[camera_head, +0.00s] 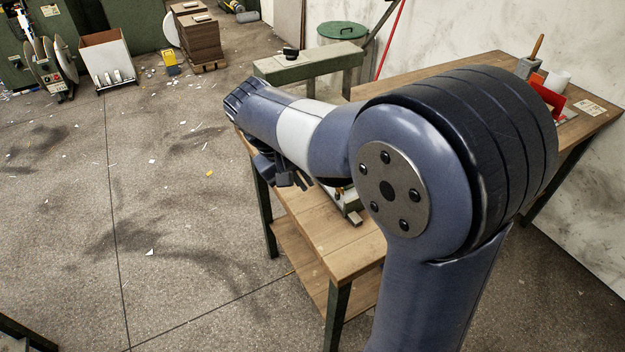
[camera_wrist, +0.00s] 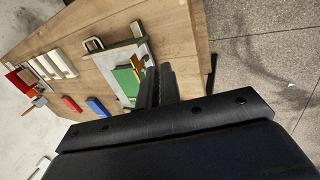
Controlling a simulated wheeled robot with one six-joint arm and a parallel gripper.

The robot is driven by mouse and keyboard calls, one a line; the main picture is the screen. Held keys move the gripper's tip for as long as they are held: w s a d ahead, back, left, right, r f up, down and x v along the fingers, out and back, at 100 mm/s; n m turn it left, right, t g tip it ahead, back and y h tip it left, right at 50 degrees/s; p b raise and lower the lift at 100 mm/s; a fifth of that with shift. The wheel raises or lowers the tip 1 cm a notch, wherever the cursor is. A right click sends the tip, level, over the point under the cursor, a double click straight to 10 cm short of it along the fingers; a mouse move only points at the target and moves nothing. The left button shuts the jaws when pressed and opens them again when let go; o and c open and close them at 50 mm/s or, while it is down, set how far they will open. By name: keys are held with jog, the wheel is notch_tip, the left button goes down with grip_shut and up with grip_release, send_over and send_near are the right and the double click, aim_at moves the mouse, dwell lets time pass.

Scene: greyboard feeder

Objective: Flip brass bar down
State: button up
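In the wrist view, a small brass-coloured piece (camera_wrist: 137,64), apparently the brass bar, stands up at the edge of a grey-white device with a green panel (camera_wrist: 125,78) on the wooden bench. My gripper (camera_wrist: 160,82) shows as two dark fingers just right of the brass piece in the picture, with nothing visible held. The gap between the fingers is hard to make out. In the head view, my gripper (camera_head: 293,181) hangs over the near left end of the bench, and my arm hides most of the device and the brass piece.
The wooden bench (camera_wrist: 180,25) also carries a blue block (camera_wrist: 97,107), a red block (camera_wrist: 71,103), several pale strips (camera_wrist: 52,64) and red items (camera_wrist: 18,80). In the head view, a grey-green bench (camera_head: 300,66) stands behind. The floor left of the wooden bench is mostly clear, with paper scraps.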

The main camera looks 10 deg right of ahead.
jog(key=shift+w+a+r+h, duration=0.15)
jog(key=shift+w+a, duration=0.05)
jog(key=shift+w, duration=0.25)
jog(key=shift+w+a+r+h, duration=0.15)
jog(key=shift+w+a, duration=0.05)
jog(key=shift+w, duration=0.25)
grip_shut()
jog(key=w+d+f+p, duration=0.1)
jog(key=w+d+f, duration=0.1)
jog(key=d+f, duration=0.6)
jog(key=shift+w+f+p, duration=0.2)
jog(key=shift+w+p, duration=0.05)
jog(key=shift+p, duration=0.15)
jog(key=shift+r, duration=0.15)
jog(key=shift+p, duration=0.4)
